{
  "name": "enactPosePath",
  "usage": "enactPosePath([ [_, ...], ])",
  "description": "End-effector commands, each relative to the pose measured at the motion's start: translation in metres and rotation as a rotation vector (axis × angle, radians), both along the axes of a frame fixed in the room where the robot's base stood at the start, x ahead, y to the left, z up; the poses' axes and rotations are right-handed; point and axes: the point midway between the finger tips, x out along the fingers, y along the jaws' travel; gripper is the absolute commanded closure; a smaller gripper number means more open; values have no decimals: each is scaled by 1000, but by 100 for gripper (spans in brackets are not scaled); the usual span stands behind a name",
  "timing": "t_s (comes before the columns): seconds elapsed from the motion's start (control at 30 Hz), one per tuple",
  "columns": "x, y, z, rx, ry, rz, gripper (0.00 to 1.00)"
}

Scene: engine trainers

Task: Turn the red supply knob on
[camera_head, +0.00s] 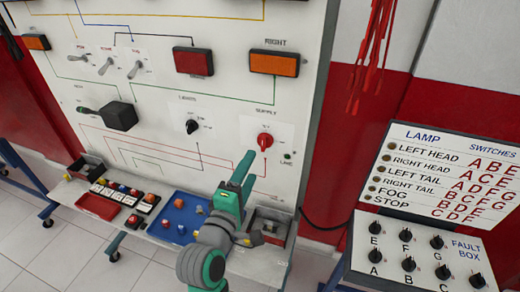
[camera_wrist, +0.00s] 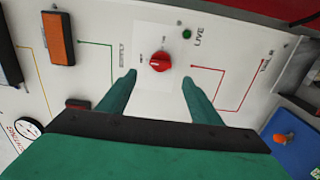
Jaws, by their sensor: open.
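The red supply knob (camera_head: 265,140) sits on a white plate at the lower right of the upright trainer panel, under the word SUPPLY. In the wrist view the knob (camera_wrist: 160,62) lies ahead, between the two green fingers and a little beyond their tips. My gripper (camera_head: 247,166) is open and empty, just below the knob in the head view; its fingers (camera_wrist: 158,78) stand on either side of the knob, apart from it. The live lamp (camera_head: 287,156) beside the knob looks dark green.
A black lights knob (camera_head: 192,126) is left of the supply knob. Below the panel, a shelf holds a blue tray (camera_head: 166,233) with small parts, a red tray (camera_head: 97,206) and a grey bin (camera_head: 270,238). A fault box (camera_head: 430,238) stands at right.

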Motion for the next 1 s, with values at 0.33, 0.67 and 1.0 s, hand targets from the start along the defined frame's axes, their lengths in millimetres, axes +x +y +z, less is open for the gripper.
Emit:
enactPosePath([
  [0.33, 57, -20, 0, 1, 0, -2, 41],
  [0.67, 89, -29, -1, 2, 0, 0, 41],
  [1.0, 91, -30, -1, 2, 0, 0, 44],
])
